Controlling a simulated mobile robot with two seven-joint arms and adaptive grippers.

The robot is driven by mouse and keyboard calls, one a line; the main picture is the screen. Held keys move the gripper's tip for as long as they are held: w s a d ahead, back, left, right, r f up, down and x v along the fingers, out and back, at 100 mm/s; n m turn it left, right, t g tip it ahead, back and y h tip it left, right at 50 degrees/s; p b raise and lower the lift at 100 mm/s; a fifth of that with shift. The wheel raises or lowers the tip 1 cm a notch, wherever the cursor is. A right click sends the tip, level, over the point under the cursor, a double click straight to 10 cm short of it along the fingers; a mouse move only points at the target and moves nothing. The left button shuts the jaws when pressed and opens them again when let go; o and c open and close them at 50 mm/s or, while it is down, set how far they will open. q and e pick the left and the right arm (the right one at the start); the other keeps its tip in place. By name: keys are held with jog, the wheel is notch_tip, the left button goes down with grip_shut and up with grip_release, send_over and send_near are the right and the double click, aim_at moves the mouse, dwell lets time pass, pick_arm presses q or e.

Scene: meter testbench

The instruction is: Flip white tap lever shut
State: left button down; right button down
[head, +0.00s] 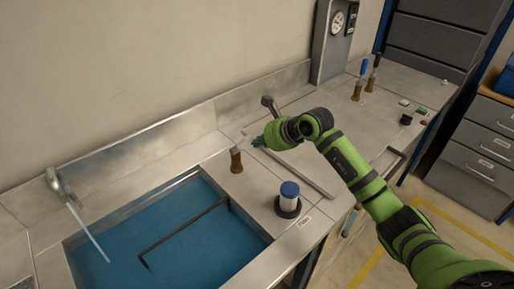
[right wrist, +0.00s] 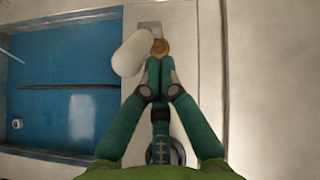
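The white tap lever (right wrist: 131,55) is a rounded white shape in the right wrist view. It lies just left of the fingertips and beside a brass fitting (right wrist: 161,47). In the head view a brass tap (head: 236,162) stands near the basin's back right corner; its lever is hard to make out there. My right gripper (head: 257,141) is just right of this tap. In the right wrist view its teal fingers (right wrist: 160,64) are together, with nothing visible between them. The tips overlap the brass fitting; I cannot tell whether they touch the lever. My left gripper is not in view.
A blue-floored basin (head: 262,231) with a dark rod is at the left. Blue- and black-handled taps (head: 357,88) and a gauge panel (head: 335,30) are farther back.

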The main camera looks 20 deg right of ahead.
jog(key=w+a+r+g+b, duration=0.1)
jog(key=w+a+r+b, duration=0.1)
jog(key=w+r, duration=0.1)
jog(key=shift+w+h, duration=0.3)
jog(key=shift+w, duration=0.55)
jog(key=shift+w+r, duration=0.1)
jog(key=shift+r, duration=0.1)
jog(key=shift+a, duration=0.1)
jog(key=shift+r, duration=0.15)
